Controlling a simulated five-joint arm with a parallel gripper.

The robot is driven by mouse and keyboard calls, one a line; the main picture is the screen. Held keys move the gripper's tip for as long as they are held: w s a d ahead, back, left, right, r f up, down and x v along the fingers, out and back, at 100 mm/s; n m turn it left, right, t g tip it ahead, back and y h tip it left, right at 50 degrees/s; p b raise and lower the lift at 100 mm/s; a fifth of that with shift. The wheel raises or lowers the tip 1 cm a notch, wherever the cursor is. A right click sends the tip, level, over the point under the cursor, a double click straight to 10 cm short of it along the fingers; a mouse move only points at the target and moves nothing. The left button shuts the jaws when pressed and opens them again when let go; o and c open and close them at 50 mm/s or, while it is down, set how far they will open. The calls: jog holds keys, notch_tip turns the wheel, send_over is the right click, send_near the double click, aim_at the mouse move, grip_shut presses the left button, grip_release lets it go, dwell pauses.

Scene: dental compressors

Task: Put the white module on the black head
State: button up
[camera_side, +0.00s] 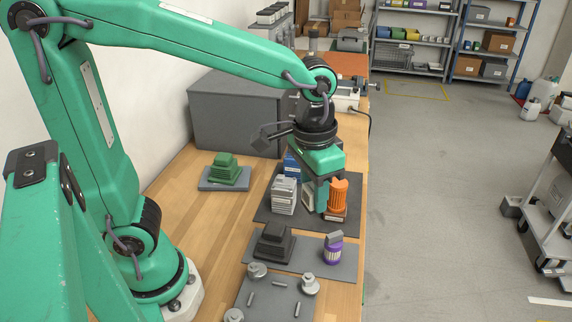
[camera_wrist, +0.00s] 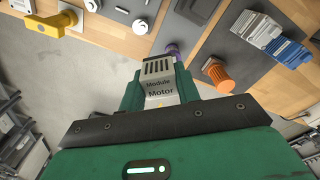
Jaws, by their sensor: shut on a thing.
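The white module (camera_wrist: 158,85) is held between the two green fingers of my gripper (camera_wrist: 158,80) in the wrist view. It has dark slots and the words "Module" and "Motor" on its face. In the side view my gripper (camera_side: 318,190) points down over the dark mat, and a pale part of the module (camera_side: 308,196) shows beside a finger. I cannot tell whether it touches the mat. The black head (camera_side: 273,242), a stepped dark block, stands on a grey pad nearer the camera, apart from my gripper. I cannot make it out clearly in the wrist view.
An orange ribbed motor (camera_side: 338,192) stands close right of my gripper. A grey-white ribbed block (camera_side: 284,195) and a blue block (camera_side: 292,164) are to its left. A purple piece (camera_side: 332,250) shares the black head's pad. A green block (camera_side: 224,168) sits further left. Metal knobs stand in front.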

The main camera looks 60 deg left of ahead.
jog(key=s+f+n, duration=0.1)
jog(key=s+f, duration=0.1)
jog(key=s, duration=0.6)
jog(key=shift+s+a+f+n, duration=0.15)
jog(key=shift+a+n, duration=0.2)
jog(key=shift+n, duration=0.05)
send_over(276, 227)
notch_tip(276, 227, down, 7)
jog(key=shift+s+f, duration=0.1)
jog(key=shift+f, duration=1.9)
jog(key=shift+f, duration=0.15)
